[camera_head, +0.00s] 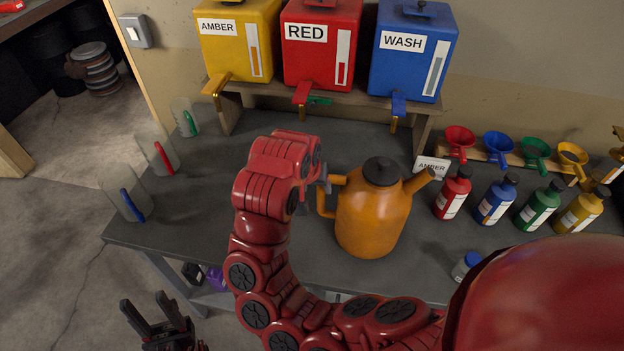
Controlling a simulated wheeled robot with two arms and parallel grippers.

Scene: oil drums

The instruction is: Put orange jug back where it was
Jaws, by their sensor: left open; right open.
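The orange jug (371,218) stands upright on the grey bench, with a dark lid, its spout to the right and its handle to the left. My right arm reaches across in front of the bench. My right gripper (324,184) is at the upper part of the jug's handle; it is open. Its fingers are mostly hidden by the wrist, so I cannot tell whether they are around the handle or touching it. My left gripper (144,300) is open and empty, low at the left in front of the bench.
Amber (237,50), red (319,55) and blue (412,65) tanks with taps stand on a shelf (340,97) behind. Clear measuring jugs (123,197) line the bench's left edge. Several bottles (495,199) and funnels (497,146) stand at the right. Bench left of my wrist is clear.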

